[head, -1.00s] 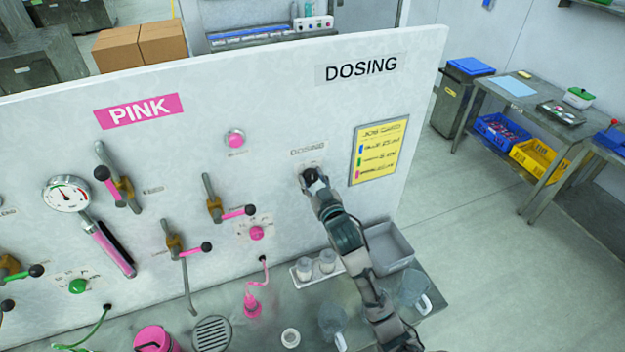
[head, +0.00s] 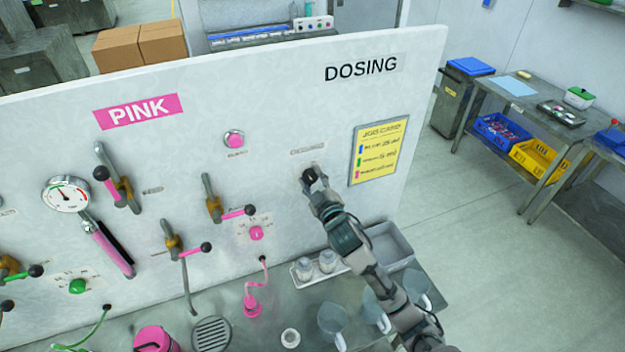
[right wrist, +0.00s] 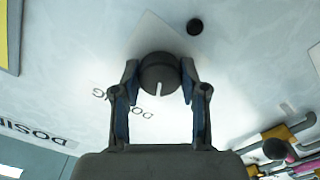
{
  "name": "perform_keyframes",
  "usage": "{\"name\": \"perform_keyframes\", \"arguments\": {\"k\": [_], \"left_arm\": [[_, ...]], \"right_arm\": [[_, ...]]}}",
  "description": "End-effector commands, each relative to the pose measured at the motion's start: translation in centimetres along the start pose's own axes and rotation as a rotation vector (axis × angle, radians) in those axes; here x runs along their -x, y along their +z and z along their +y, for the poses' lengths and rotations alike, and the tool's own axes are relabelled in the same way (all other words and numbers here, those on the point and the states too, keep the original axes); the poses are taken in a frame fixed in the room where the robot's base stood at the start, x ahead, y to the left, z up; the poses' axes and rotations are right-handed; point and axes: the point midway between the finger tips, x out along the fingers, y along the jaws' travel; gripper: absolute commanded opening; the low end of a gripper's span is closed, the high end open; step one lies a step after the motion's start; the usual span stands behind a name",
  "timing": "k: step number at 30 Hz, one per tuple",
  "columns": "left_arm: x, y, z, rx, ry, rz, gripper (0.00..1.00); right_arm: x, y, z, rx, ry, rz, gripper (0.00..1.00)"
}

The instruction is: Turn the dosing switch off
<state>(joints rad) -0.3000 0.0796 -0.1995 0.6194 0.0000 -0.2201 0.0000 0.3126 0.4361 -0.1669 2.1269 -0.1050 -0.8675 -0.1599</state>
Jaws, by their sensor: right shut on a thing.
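The dosing switch is a round black knob (head: 309,175) on the white panel, under a small label and below the DOSING sign (head: 361,68). In the right wrist view the knob (right wrist: 159,73) shows a white pointer line running toward the lower edge of its face. My right gripper (head: 314,182) is at the knob. In the right wrist view its two fingers (right wrist: 160,82) stand one on each side of the knob, shut on it. The knob's plate is partly hidden by the gripper. My left gripper is not in view.
A yellow job card (head: 378,150) hangs right of the knob. Below are a grey tray (head: 390,243) and clear jugs (head: 333,322) on the bench. Pink-handled valves (head: 233,212) and a gauge (head: 66,195) are on the panel at left.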

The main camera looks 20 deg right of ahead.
Motion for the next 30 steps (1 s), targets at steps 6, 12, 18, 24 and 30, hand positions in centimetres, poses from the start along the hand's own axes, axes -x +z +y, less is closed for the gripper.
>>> {"name": "perform_keyframes", "arguments": {"k": [6,12,18,24,30], "left_arm": [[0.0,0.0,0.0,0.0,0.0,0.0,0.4],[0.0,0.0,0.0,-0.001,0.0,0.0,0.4],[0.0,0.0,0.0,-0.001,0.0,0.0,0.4],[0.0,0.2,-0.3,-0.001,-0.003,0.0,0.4],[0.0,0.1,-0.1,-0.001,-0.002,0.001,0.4]], "right_arm": [[0.0,-0.1,0.2,0.006,0.005,0.002,0.08],[0.0,-0.1,0.2,0.005,0.005,0.002,0.58],[0.0,0.0,0.1,0.004,0.003,0.0,0.68],[0.4,0.0,0.0,0.003,0.001,0.0,0.68],[3.6,0.1,-0.1,0.003,-0.001,0.0,0.68]]}}
